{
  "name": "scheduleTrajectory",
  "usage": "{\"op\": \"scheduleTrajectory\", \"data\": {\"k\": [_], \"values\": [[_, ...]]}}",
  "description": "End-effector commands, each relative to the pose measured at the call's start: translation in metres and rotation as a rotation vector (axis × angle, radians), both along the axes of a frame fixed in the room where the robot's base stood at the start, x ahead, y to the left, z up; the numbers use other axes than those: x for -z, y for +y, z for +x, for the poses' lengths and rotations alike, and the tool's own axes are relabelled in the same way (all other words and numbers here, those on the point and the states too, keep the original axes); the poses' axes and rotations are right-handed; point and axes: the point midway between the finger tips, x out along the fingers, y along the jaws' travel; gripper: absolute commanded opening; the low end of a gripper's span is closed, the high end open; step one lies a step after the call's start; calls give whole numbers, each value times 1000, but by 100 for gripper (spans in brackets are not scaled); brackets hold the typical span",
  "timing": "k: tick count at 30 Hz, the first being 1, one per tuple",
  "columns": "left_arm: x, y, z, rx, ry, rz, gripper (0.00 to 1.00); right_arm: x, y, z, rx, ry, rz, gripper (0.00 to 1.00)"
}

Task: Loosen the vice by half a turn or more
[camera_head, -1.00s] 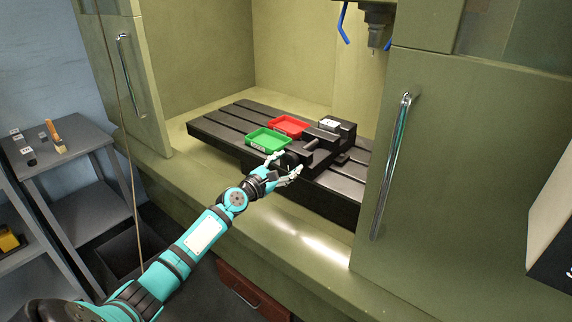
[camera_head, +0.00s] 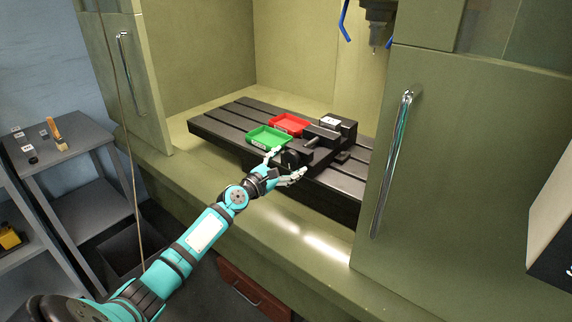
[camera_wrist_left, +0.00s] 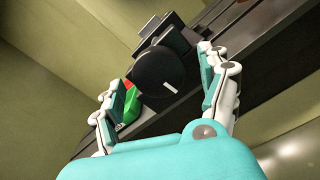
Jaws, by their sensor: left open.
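The dark vice (camera_head: 322,136) stands on the slotted black machine table, with its round black knob (camera_head: 291,158) facing me. In the left wrist view the knob (camera_wrist_left: 159,72) fills the middle, and the vice body lies behind it. My left gripper (camera_head: 286,165) is open just in front of the knob. In the left wrist view its fingers (camera_wrist_left: 160,97) are spread to either side of the knob, and I see no clear contact. My right gripper is not in view.
A green tray (camera_head: 251,142) and a red tray (camera_head: 304,131) lie on the slotted table (camera_head: 232,117) left of the vice. Cabinet doors with long handles (camera_head: 391,165) flank the opening. A machine spindle (camera_head: 376,28) hangs above. A grey cart (camera_head: 88,142) stands at left.

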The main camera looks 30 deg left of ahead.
Motion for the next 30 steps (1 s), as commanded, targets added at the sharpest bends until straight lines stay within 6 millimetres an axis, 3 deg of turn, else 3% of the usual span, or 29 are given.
{"op": "scheduleTrajectory", "data": {"k": [5, 19, 24, 30], "values": [[1, 1, -12, 0, 1, 2, 78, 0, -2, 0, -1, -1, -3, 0], [2, 8, -103, 0, 4, 0, 78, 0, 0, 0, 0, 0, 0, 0], [1, 9, -118, 0, 2, 0, 78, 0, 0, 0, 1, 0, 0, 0], [0, 9, -120, 0, 0, 0, 78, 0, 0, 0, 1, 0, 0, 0]]}}
